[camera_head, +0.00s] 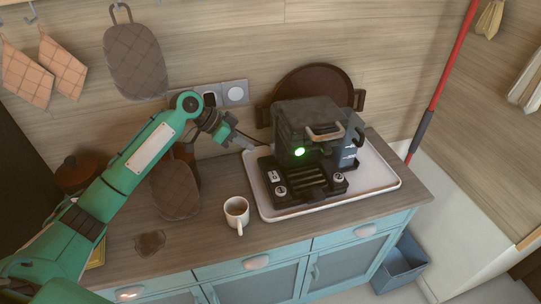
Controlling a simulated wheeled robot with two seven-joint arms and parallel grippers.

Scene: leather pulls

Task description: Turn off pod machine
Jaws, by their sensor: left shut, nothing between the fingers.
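The pod machine (306,125) is a dark box with a light handle on its front top edge. It stands on a white tray (379,187) on the wooden counter. A green light (299,152) glows on its front, left of the middle. My left gripper (250,144) reaches in from the left and is shut and empty. Its tip is just left of the machine, over the tray's back left corner. I cannot tell whether the tip touches anything. My right gripper is not in view.
A white mug (236,212) with dark contents stands on the counter left of the tray. A brown pan (338,82) leans on the wall behind the machine. A brown quilted mitt (176,190) lies under my left arm.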

